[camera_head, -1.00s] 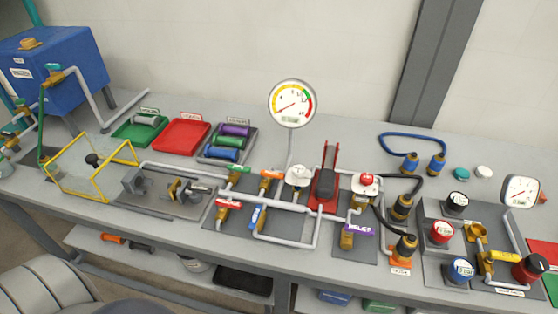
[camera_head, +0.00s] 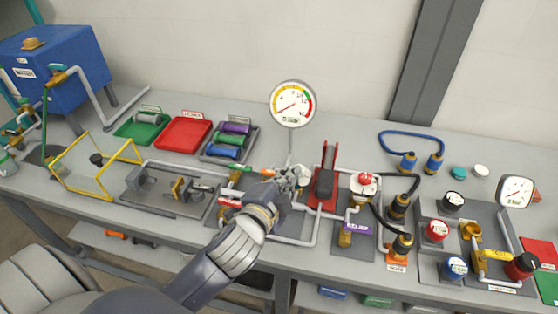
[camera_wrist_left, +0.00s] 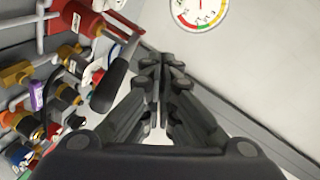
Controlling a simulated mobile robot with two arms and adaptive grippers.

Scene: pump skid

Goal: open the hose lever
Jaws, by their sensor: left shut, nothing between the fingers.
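My left gripper (camera_head: 294,177) is in the middle of the bench, over the pipework and just left of the red hand pump (camera_head: 327,180). Its fingers are shut and empty, also in the left wrist view (camera_wrist_left: 160,72). There, the pump's black grip (camera_wrist_left: 110,86) is left of the fingers and apart from them. I cannot tell which lever is the hose lever. A black hose (camera_head: 377,212) runs to brass couplings (camera_head: 402,246) right of the pump. A yellow lever (camera_head: 497,254) sits on the right panel. My right gripper is not in view.
A round gauge (camera_head: 291,103) stands behind the gripper. Red (camera_head: 230,203) and orange (camera_head: 262,172) levers are near my wrist; my forearm covers part of the pipework. A blue hose (camera_head: 410,136) lies at the back right. The bench behind the pump is clear.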

